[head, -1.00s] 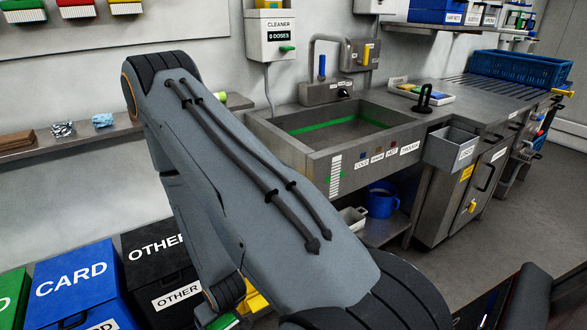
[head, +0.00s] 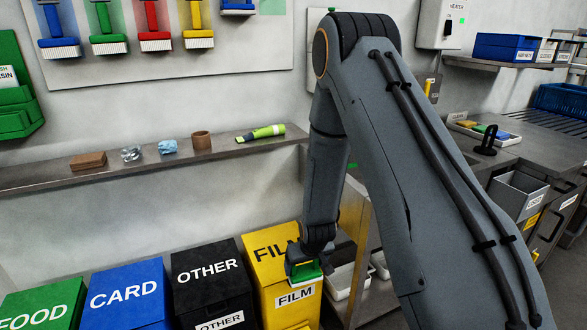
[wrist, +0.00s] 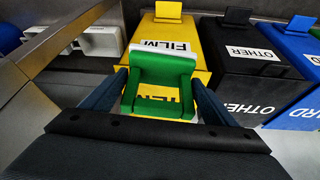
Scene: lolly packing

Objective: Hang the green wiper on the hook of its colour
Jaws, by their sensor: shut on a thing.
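My gripper (head: 306,262) is low in front of the yellow FILM bin and points down. It is shut on the green wiper (head: 305,273), partly hidden by the gripper in the head view. In the wrist view my gripper (wrist: 158,78) has its two blue fingers either side of the green wiper (wrist: 162,67), which has a pale edge. On the wall board (head: 345,30) a green patch (head: 272,6) shows at the top edge, right of a blue tool (head: 238,8). I cannot make out a green hook there.
Blue, green, red and yellow brushes (head: 108,35) hang on the wall board. Below is a shelf (head: 60,173) with small items and a green bottle (head: 261,133). FOOD, CARD, OTHER and FILM (head: 270,262) bins stand under it. The sink counter (head: 520,150) is at right, partly behind my arm.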

